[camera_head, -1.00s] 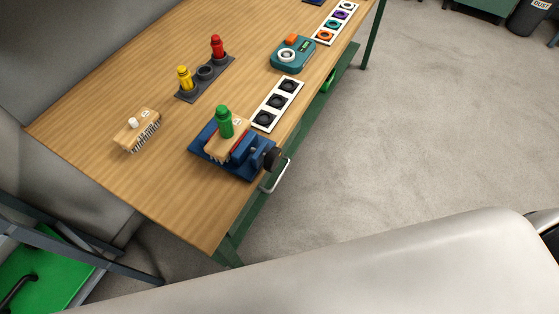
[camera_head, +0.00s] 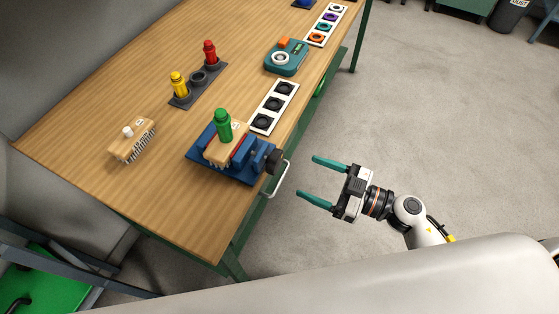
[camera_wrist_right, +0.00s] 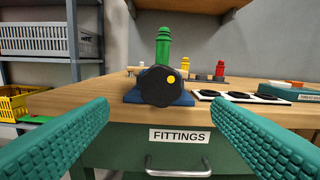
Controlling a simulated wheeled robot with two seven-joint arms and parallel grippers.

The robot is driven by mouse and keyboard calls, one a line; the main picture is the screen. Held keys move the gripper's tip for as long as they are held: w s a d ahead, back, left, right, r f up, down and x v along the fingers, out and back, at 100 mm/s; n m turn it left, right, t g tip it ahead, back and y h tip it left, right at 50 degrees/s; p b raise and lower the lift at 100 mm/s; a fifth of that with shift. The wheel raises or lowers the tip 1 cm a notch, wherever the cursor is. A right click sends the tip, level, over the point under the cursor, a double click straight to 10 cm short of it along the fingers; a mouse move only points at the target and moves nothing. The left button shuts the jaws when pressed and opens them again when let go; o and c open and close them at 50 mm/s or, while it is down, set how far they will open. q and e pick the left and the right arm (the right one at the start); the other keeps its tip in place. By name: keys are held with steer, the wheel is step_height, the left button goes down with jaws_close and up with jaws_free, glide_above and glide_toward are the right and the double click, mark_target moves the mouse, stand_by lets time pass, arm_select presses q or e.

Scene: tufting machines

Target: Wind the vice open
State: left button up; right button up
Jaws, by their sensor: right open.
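The blue vice (camera_head: 212,157) stands at the near right corner of the wooden bench. A brush-like wooden block with bristles (camera_head: 225,150) sits between its jaws, and a green bottle-shaped piece (camera_head: 223,124) stands up there. The vice's black knob (camera_head: 274,161) faces the bench's front edge. In the right wrist view the knob (camera_wrist_right: 160,86) is centred between my fingers and shows a yellow dot (camera_wrist_right: 171,79). My right gripper (camera_head: 315,180) is open and empty, off the bench edge, pointing at the knob and apart from it. My left gripper is not in view.
A drawer handle (camera_head: 280,180) juts out below the knob; the drawer is labelled FITTINGS. A second brush (camera_head: 132,141), a holder with yellow and red pieces (camera_head: 198,86), a white plate with black sockets (camera_head: 275,108) and a teal device (camera_head: 285,58) lie on the bench.

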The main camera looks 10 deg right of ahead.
mark_target(279, 164)
steer(key=p+x, duration=0.1)
steer(key=x, duration=0.8)
steer(key=c, duration=1)
steer(key=shift+o, duration=0.2)
steer(key=n+p, duration=0.1)
steer(key=n, duration=0.1)
steer(key=shift+w+r+n+p, duration=0.1)
steer(key=shift+n+p, duration=0.2)
steer(key=shift+p, duration=0.1)
steer(key=shift+n+p, duration=0.4)
steer(key=shift+n, duration=1.7)
